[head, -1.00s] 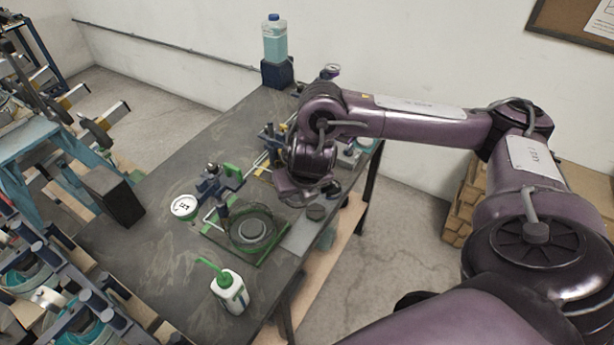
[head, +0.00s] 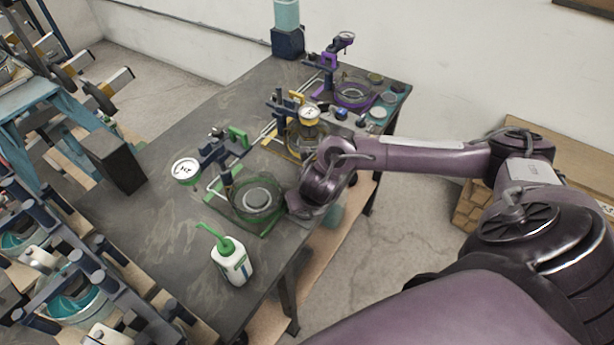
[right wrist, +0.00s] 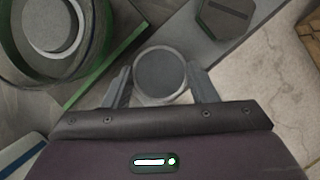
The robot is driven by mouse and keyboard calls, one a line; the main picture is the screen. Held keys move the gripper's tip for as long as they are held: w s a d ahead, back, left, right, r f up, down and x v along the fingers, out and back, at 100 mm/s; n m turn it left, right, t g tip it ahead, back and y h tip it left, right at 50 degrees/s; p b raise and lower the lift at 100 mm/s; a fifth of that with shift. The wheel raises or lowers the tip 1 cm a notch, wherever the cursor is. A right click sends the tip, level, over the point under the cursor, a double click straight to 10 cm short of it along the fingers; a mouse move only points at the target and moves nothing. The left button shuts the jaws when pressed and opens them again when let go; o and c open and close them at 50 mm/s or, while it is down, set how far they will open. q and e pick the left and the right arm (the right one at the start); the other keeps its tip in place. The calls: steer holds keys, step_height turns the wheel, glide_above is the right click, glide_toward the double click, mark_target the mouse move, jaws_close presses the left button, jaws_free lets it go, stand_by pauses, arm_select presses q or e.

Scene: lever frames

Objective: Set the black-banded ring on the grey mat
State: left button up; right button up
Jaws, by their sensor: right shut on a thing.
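My right gripper (head: 302,208) is low at the table's right edge, beside the green-framed fixture. In the right wrist view its two fingers (right wrist: 160,82) are shut on a round grey piece with a paler rim, which I take to be the ring (right wrist: 160,66). Its black band cannot be made out. A light grey strip, apparently the mat (right wrist: 181,32), lies beyond the fingers with a dark flat-sided piece (right wrist: 224,16) on it. I cannot tell whether the ring touches the surface. In the head view the gripper hides the ring and mat. My left gripper is not in view.
The green fixture with its round glass dish (head: 258,203) is close left of my right gripper. A white bottle with green spout (head: 232,262) stands in front. Yellow (head: 290,150) and purple (head: 352,92) fixtures stand behind.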

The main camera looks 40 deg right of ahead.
steer(key=o, duration=1.1)
steer(key=shift+f, duration=0.1)
steer(key=shift+c, duration=0.2)
steer(key=p+v, duration=0.2)
steer(key=v, duration=1)
steer(key=shift+s, duration=0.15)
